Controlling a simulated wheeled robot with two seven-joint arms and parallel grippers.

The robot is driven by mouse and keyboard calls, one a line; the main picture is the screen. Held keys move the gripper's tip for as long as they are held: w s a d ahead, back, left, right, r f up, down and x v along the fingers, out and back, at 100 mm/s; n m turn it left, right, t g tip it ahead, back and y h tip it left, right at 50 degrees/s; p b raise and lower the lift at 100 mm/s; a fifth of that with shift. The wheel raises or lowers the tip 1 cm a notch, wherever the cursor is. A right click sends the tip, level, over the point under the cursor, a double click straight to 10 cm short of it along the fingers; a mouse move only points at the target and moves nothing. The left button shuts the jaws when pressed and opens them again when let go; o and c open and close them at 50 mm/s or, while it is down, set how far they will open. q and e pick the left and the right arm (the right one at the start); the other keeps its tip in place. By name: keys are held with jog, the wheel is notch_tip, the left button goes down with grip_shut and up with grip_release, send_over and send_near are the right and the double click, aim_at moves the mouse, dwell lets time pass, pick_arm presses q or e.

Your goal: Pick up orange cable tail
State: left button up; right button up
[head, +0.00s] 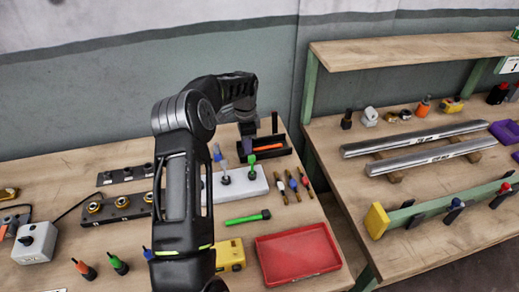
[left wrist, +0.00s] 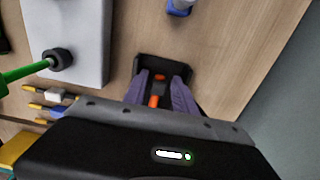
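The orange cable tail (left wrist: 154,101) shows in the left wrist view as a small orange piece between my left gripper's two fingers. My left gripper (left wrist: 160,92) has its grey-purple fingers apart, with a gap visible on both sides of the orange piece. Contact cannot be made out. A black tray or holder (left wrist: 172,65) lies under the fingertips. My right gripper is not in view.
A green tool (head: 247,218), several small brushes, a yellow box (head: 231,254) and a red tray (head: 299,256) lie nearer. The wall is close behind. A second bench (head: 430,235) stands to the right.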

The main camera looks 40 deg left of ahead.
pick_arm(q)
jog(key=shift+c, duration=0.4)
grip_shut()
jog(key=shift+r, duration=0.1)
notch_tip(320, 180, up, 4)
jog(key=p, duration=0.2)
jog(key=shift+r+p, duration=0.25)
jog(key=shift+p, duration=0.1)
notch_tip(320, 180, up, 4)
jog(key=shift+r, duration=0.65)
